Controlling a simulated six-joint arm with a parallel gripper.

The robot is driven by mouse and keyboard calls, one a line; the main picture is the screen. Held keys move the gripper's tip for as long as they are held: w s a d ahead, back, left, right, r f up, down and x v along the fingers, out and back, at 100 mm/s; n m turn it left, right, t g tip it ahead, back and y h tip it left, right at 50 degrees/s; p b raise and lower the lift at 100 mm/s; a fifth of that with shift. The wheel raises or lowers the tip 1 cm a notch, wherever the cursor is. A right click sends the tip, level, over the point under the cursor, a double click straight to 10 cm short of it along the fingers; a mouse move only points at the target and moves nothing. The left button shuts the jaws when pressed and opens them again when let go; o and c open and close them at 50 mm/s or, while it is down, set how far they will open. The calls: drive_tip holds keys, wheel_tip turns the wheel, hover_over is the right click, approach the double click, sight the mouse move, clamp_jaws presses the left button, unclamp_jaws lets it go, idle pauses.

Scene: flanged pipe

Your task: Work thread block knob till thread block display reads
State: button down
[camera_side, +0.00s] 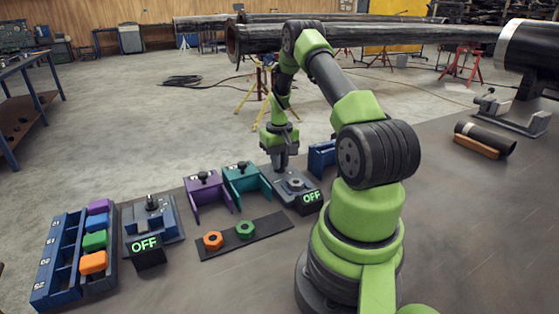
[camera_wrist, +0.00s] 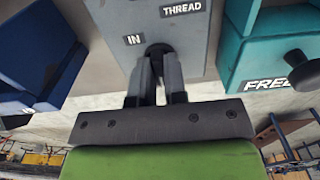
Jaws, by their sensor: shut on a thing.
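The thread block (camera_side: 293,186) is a grey block on the bench, between a teal block and a blue block. Its display (camera_side: 311,197) reads OFF in green. In the wrist view the block's grey face (camera_wrist: 190,38) carries the labels THREAD and IN. My gripper (camera_side: 281,170) reaches down over the back of the thread block. In the wrist view my gripper (camera_wrist: 158,66) is shut on the dark round knob (camera_wrist: 158,49). The fingers hide part of the knob, and any mark on it cannot be made out.
The teal block (camera_side: 243,180), labelled FREE in the wrist view, and the blue block (camera_side: 321,158) flank it closely. A purple block (camera_side: 205,192) and another device with an OFF display (camera_side: 145,244) stand left. A dark mat (camera_side: 270,230) holds orange and green nuts.

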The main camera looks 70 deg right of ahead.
drive_tip(key=shift+m, duration=0.3)
drive_tip(key=m, duration=1.2)
drive_tip(key=shift+m, duration=0.3)
idle(0.5)
drive_tip(key=c, duration=1.2)
unclamp_jaws()
drive_tip(key=shift+o, duration=0.2)
drive_tip(key=shift+r, duration=0.1)
wheel_tip(320, 180, up, 10)
